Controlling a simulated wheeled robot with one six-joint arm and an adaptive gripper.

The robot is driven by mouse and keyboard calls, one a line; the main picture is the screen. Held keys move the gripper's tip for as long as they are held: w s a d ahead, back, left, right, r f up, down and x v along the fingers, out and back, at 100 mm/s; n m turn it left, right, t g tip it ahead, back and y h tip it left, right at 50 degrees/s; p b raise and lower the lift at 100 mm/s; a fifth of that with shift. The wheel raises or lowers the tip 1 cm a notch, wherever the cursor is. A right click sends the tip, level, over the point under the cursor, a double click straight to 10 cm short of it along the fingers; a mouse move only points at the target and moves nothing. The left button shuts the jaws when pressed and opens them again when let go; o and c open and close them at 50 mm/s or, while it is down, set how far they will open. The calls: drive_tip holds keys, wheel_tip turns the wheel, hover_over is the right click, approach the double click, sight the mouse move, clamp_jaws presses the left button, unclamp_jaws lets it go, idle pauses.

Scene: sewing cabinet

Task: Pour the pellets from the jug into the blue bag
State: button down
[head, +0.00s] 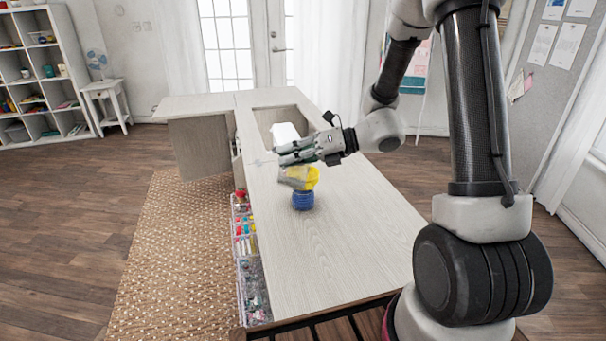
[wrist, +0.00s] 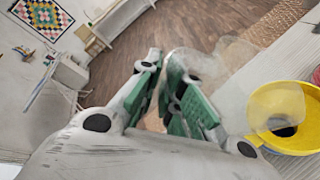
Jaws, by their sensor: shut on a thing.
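My gripper (head: 283,154) is above the cabinet top, with its green-padded fingers (wrist: 190,105) shut on a clear jug (wrist: 195,65). The jug (head: 292,182) hangs below the fingers, and looks tilted. Its clear lip (wrist: 275,108) overlaps the near side of a yellow funnel-like ring (wrist: 305,144) in the wrist view. The yellow piece (head: 312,177) sits directly over the blue bag (head: 303,201), which stands on the cabinet top. A dark opening shows inside the ring. I cannot make out pellets in either view.
The pale cabinet top (head: 330,240) is clear in front and to the right. Behind my gripper, a white object (head: 285,131) stands at a recess. Trays of coloured sewing supplies (head: 247,245) line the left side. A leaf (head: 198,150) stands open at the left.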

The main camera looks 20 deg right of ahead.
drive_tip(key=shift+w+d+r+m+g+y, duration=0.1)
drive_tip(key=shift+w+d+m+g+y, duration=0.15)
drive_tip(key=shift+w+m, duration=0.25)
drive_tip(key=shift+w+d+r+m+g+y, duration=0.15)
drive_tip(key=shift+w+d+m+y, duration=0.15)
drive_tip(key=shift+m, duration=0.3)
drive_tip(key=shift+w+d+r+m+y, duration=0.3)
drive_tip(key=shift+w+r+m, duration=0.2)
drive_tip(key=shift+w+m, duration=0.1)
drive_tip(key=shift+w+d+f+m+y, duration=0.1)
drive_tip(key=shift+w+d+m+y, duration=0.25)
drive_tip(key=shift+w+m, duration=0.35)
drive_tip(key=shift+d, duration=0.1)
drive_tip(key=shift+w+d+r+m+g+y+p, duration=0.15)
drive_tip(key=shift+w+d+r+m+p, duration=0.15)
drive_tip(key=shift+w+m, duration=0.1)
drive_tip(key=shift+w+d+r+m+g+y+p, duration=0.15)
drive_tip(key=shift+w+m+p, duration=0.15)
drive_tip(key=shift+w+m, duration=0.1)
drive_tip(key=shift+w+d+f+m+y+p, duration=0.45)
drive_tip(key=shift+w+d+m+p, duration=0.1)
drive_tip(key=shift+w+m, duration=0.25)
drive_tip(key=shift+w+d+r+m+t+y+p, duration=0.1)
drive_tip(key=shift+w+d+m+t+y+p, duration=0.15)
drive_tip(key=shift+w+d+m+p, duration=0.4)
drive_tip(key=shift+w+d+r+m+t+y+p, duration=0.1)
drive_tip(key=shift+w+d+m+t+y+p, duration=0.15)
drive_tip(key=shift+w+m+p, duration=0.6)
idle(2.3)
